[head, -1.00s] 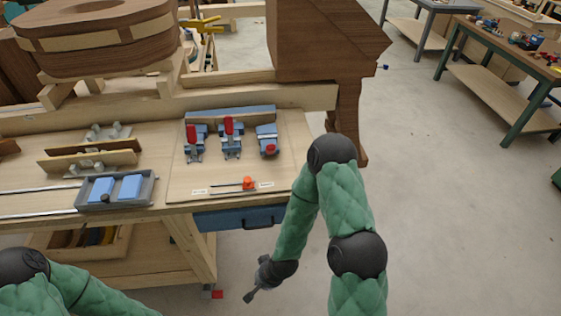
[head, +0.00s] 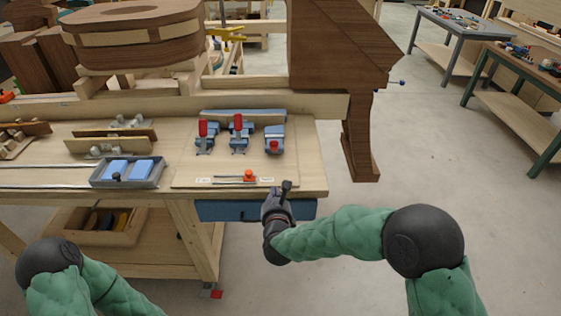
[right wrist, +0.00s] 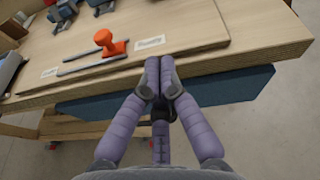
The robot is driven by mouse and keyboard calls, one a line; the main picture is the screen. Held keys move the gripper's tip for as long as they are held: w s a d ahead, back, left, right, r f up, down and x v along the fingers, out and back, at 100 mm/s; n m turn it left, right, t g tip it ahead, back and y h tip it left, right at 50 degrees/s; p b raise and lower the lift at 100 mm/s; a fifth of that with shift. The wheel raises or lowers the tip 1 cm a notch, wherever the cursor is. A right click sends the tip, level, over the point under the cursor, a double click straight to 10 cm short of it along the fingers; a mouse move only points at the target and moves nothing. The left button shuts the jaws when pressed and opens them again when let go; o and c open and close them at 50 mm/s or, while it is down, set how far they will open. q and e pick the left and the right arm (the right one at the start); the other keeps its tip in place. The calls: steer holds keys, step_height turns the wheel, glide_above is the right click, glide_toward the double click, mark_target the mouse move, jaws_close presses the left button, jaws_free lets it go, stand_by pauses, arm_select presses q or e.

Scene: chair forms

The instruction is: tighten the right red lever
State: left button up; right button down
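Three blue and grey toggle clamps stand in a row on a light wooden board (head: 220,166). The left red lever (head: 203,128) and the middle red lever (head: 238,122) stand upright. The right clamp (head: 274,134) shows its red lever (head: 274,146) low at its front. My right gripper (head: 286,187) is at the bench's front edge, in front of and below the clamps, touching none of them. In the right wrist view its fingertips (right wrist: 160,65) are together with nothing between them. My left arm shows at the lower left, but its gripper is out of frame.
An orange knob (head: 249,176) on a slider rail sits between two labels near the board's front edge; it also shows in the right wrist view (right wrist: 104,41). A grey tray with blue blocks (head: 126,172) is left of the board. A blue drawer (head: 228,210) hangs under the bench.

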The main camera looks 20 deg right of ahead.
steer(key=r+m, duration=0.2)
steer(key=m+h+b, duration=0.1)
steer(key=b, duration=0.1)
glide_toward(277, 149)
steer(key=shift+t, duration=0.4)
steer(key=f, duration=0.1)
steer(key=w+f, duration=0.1)
steer(key=f, duration=0.2)
steer(key=shift+w+d+f, duration=0.15)
steer(key=shift+w+d, duration=0.1)
steer(key=shift+w, duration=0.1)
steer(key=shift+w+d+r, duration=0.25)
steer(key=shift+w+r, duration=0.45)
steer(key=shift+w, duration=0.3)
steer(key=shift+w+d+r, duration=0.2)
steer(key=shift+w+r, duration=0.3)
steer(key=shift+w, duration=0.15)
steer(key=shift+r, duration=0.1)
